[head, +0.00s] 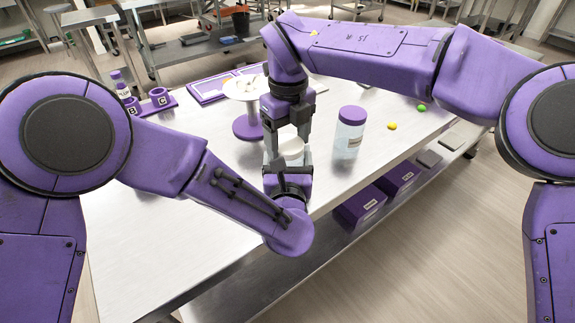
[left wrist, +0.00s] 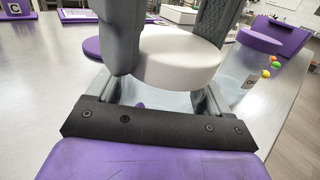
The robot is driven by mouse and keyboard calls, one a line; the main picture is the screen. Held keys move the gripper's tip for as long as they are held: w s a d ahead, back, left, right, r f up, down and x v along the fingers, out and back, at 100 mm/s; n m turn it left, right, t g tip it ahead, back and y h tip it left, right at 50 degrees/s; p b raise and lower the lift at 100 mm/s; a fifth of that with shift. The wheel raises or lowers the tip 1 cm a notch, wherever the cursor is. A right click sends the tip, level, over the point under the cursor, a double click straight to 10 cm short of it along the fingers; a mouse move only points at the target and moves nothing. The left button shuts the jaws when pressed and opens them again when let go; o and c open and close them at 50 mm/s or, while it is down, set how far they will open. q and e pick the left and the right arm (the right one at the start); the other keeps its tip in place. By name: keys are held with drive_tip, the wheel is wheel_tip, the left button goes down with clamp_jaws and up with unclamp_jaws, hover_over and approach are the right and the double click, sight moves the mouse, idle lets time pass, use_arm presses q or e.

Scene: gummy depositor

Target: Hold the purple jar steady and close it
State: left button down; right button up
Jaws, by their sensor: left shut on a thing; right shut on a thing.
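A clear jar (left wrist: 150,92) with a thick white lid (left wrist: 178,57) is between my two grippers; a small purple bit shows inside it. In the head view the lid (head: 291,149) is partly hidden by fingers. My left gripper (head: 288,165) is shut on the jar's body from the near side; its fingers flank the jar in the left wrist view. My right gripper (head: 288,137) comes from above and is shut on the white lid, one dark finger on each side. The lid sits at the jar's top; whether it is fully seated I cannot tell.
A clear jar with a purple lid (head: 350,130) stands close on the right. A purple-footed stand (head: 248,126) is behind left. Lettered purple holders (head: 155,101) are farther left. Yellow (head: 392,126) and green (head: 420,107) pieces lie right. The table's left front is bare.

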drive_tip(key=o, duration=1.2)
wheel_tip(320, 180, up, 12)
drive_tip(key=shift+r, duration=0.1)
use_arm(q)
unclamp_jaws()
drive_tip(key=s+b, duration=0.1)
drive_tip(key=s, duration=0.9)
drive_tip(key=shift+s, duration=0.25)
use_arm(e)
drive_tip(key=shift+f, duration=0.7)
use_arm(q)
drive_tip(key=shift+a, duration=0.15)
use_arm(e)
drive_tip(key=shift+a, duration=0.1)
